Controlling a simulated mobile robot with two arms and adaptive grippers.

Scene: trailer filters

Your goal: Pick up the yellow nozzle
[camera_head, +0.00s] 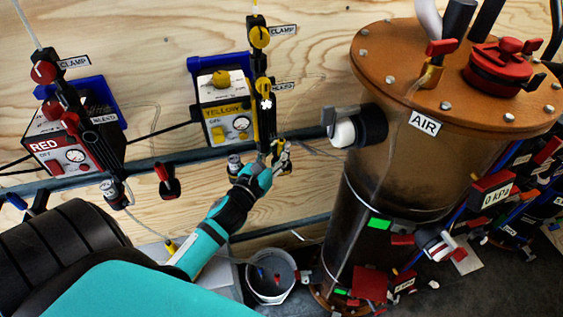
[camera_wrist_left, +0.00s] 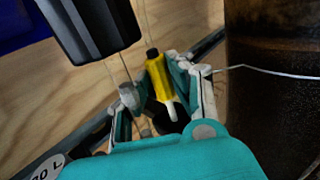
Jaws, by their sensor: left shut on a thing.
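The yellow nozzle (camera_wrist_left: 159,82) has a dark top and a pale tip. In the left wrist view it stands slightly tilted between the fingers of my left gripper (camera_wrist_left: 165,92), which is shut on it. In the head view my left gripper (camera_head: 277,156) is below the yellow pump box (camera_head: 227,118), near the wall rail. There the fingers mostly hide the nozzle. My right gripper is not in view.
A red pump box (camera_head: 72,140) hangs at the left. A large brown tank (camera_head: 385,180) with an orange lid stands close on the right. A white bucket (camera_head: 268,298) is below my left gripper. Thin tubes and wires hang nearby.

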